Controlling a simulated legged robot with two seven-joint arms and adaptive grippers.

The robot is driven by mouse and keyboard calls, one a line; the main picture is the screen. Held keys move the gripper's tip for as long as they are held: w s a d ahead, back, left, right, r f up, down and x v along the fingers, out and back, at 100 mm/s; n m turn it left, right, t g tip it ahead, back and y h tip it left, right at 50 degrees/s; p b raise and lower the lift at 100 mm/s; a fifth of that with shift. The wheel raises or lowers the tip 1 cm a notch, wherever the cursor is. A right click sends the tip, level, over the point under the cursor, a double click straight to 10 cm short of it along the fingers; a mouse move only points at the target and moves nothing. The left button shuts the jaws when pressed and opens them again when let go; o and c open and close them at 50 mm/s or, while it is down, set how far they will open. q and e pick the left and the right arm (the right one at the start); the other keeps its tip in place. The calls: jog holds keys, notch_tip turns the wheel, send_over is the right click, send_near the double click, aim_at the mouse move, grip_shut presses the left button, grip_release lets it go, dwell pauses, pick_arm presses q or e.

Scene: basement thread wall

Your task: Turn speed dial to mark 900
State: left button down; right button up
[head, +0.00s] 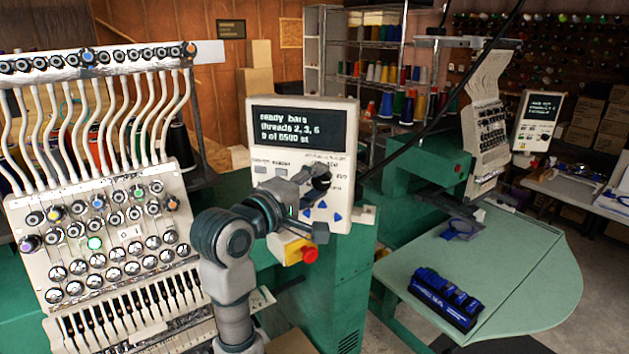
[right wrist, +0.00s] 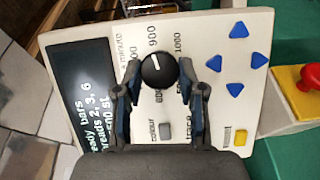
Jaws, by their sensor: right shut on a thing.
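The speed dial is a black round knob (right wrist: 158,71) on the cream control panel (right wrist: 95,42), with printed numbers around it in the right wrist view. Its white pointer line points up in that picture, toward the printed 900 (right wrist: 153,36). My right gripper (right wrist: 159,73) is shut on the dial, one finger on each side. In the head view the right gripper (head: 312,186) reaches the panel from the lower left, and the dial (head: 321,180) shows partly behind its fingers. My left gripper is not in view.
The panel's screen (head: 303,128) shows text above the dial. Blue arrow buttons (head: 337,217) sit close by, and a red stop knob (head: 310,254) on a yellow box is below. The threaded needle head (head: 105,240) stands left. A green table (head: 500,270) with a blue rack is right.

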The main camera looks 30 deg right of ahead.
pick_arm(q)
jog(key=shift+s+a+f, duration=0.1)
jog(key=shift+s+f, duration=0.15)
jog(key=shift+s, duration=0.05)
pick_arm(e)
jog(key=shift+f+m+y, duration=0.2)
jog(key=shift+m+y, duration=0.1)
jog(key=shift+m, duration=0.2)
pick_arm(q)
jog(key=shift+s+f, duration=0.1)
pick_arm(e)
jog(key=o, duration=1.1)
jog(key=shift+s, duration=0.15)
jog(key=shift+o, duration=0.2)
jog(key=shift+a+r, duration=0.1)
jog(key=shift+r, duration=0.05)
jog(key=shift+a, duration=0.1)
jog(key=shift+a, duration=0.25)
jog(key=v, duration=1.1)
jog(key=shift+a, duration=0.25)
